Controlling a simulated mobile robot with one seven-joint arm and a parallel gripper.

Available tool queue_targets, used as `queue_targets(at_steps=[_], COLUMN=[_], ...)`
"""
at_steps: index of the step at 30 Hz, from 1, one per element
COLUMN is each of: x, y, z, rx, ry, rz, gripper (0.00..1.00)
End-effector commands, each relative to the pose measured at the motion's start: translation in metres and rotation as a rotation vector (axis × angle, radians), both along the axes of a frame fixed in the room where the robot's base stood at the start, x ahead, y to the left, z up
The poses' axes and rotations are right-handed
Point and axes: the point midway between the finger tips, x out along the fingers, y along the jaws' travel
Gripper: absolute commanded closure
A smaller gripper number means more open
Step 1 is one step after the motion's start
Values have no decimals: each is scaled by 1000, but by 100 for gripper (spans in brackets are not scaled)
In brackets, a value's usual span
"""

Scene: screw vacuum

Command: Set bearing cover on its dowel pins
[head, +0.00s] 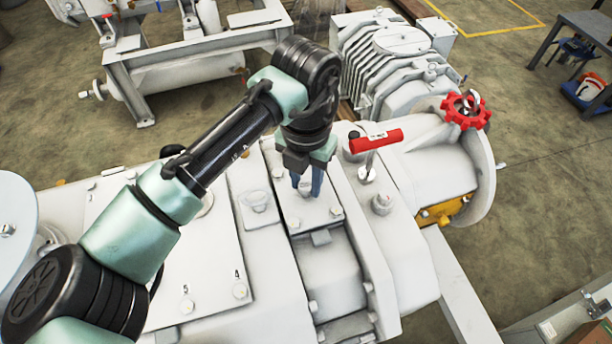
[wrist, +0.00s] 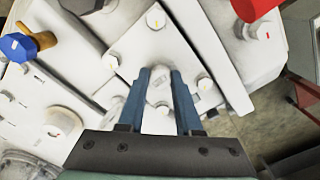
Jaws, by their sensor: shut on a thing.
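The bearing cover (head: 316,210) appears to be the pale grey plate with bolt heads near its corners, on top of the grey machine housing. It also shows in the wrist view (wrist: 141,58), under my fingers. My gripper (head: 307,192) points down over the plate's middle, its blue fingers shut on a small pale knob (wrist: 160,92) on the plate. The knob is mostly hidden by the fingers in the head view. No dowel pins can be made out. I cannot tell whether the plate lies flush or slightly raised.
A red-handled lever (head: 376,140) stands just right of the plate, close to my gripper. A red handwheel (head: 466,110) is farther right. A flat numbered cover (head: 185,265) lies to the left. A ribbed grey unit (head: 390,65) stands behind.

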Motion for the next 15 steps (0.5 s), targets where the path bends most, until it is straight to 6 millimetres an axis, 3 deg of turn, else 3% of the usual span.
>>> queue_targets(at_steps=[7,8,13,15], x=[0,1,0,0], y=[0,0,0,0], z=[-6,-6,-5,-5], rx=[-1,-1,-1,0], ry=[-2,-2,-2,-1], rz=[0,0,0,0], gripper=[100,65,34,32])
